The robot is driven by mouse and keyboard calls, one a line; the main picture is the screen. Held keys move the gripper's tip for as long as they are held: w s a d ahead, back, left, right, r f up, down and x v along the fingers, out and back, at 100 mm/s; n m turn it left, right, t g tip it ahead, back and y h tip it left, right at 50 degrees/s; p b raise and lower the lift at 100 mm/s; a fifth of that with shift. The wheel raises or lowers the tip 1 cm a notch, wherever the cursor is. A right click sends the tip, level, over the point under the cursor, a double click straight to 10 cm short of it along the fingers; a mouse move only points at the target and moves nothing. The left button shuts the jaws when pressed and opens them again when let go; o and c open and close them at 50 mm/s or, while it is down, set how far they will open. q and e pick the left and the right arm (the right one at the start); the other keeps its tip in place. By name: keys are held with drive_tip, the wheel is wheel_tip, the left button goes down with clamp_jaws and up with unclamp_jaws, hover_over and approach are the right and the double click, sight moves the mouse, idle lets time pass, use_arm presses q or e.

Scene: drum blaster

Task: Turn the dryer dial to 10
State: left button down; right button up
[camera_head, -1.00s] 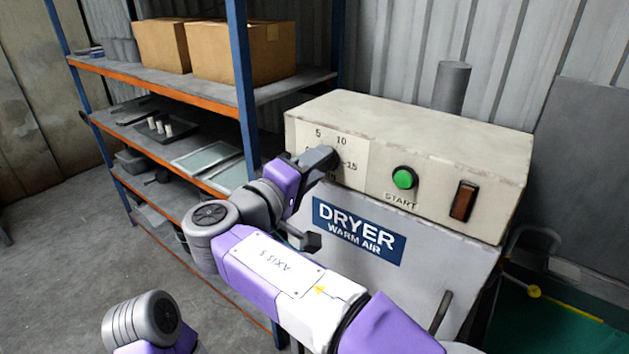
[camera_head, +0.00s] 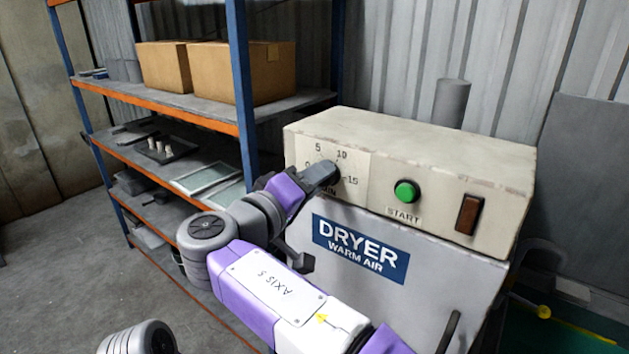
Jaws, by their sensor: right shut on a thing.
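The dryer (camera_head: 420,146) is a cream control box on a grey body with a blue "DRYER WARM AIR" label (camera_head: 360,247). Its dial plate (camera_head: 357,186) at the left of the front shows the marks 5, 10 and 15, with 0 partly visible. My right gripper (camera_head: 325,177) is shut on the dial knob at the middle of the plate. The gripper hides most of the knob, and I cannot read its pointer clearly. Part of my left arm shows at the bottom left; its gripper is out of view.
A green START button (camera_head: 405,191) and a brown rocker switch (camera_head: 469,214) sit right of the dial. A shelf (camera_head: 190,112) with cardboard boxes (camera_head: 240,73) stands at the left, close to my right arm. A grey cylinder (camera_head: 450,102) rises behind the dryer.

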drive_tip(key=o, duration=1)
drive_tip(key=shift+o, duration=0.2)
drive_tip(key=v, duration=0.7)
drive_tip(key=shift+s+p, duration=0.2)
drive_tip(key=shift+p, duration=0.2)
drive_tip(key=shift+a, duration=0.15)
